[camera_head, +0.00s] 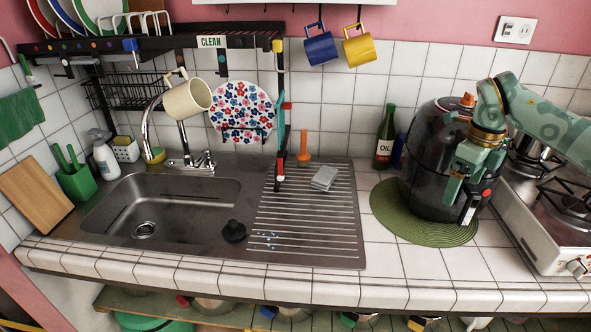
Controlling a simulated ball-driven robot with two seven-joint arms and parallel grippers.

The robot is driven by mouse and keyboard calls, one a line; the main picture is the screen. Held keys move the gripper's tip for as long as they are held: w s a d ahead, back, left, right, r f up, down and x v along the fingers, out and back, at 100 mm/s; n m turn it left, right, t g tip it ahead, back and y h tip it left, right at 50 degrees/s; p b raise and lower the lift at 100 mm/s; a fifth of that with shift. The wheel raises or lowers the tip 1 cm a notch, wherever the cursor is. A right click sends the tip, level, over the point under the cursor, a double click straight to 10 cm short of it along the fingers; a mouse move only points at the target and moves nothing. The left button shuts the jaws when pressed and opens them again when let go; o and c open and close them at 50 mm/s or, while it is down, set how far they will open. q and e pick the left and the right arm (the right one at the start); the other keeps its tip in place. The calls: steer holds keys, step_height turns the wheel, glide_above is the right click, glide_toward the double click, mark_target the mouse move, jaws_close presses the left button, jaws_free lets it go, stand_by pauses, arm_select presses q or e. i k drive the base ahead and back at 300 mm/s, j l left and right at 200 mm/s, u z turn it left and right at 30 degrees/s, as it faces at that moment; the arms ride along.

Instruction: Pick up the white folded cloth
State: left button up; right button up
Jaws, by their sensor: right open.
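The white folded cloth (324,178), looking pale grey here, lies on the ridged metal drainboard (305,225), towards its back right. It is small and slightly skewed. My right gripper (461,203) is open and points down in front of the black air fryer, well to the right of the cloth. Nothing shows between its fingers. My left gripper is not in view.
The air fryer (424,150) stands on a green round mat (400,222), with an oil bottle (385,138) behind. An orange-handled tool (304,148) stands behind the cloth. The sink (165,205) is left; a stove (560,215) is right. White tiles between drainboard and mat are clear.

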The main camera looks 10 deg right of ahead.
mark_target(323, 180)
steer(key=i+l+u, duration=0.2)
steer(key=i+u, duration=0.25)
steer(key=i+l+u, duration=0.2)
steer(key=u, duration=0.25)
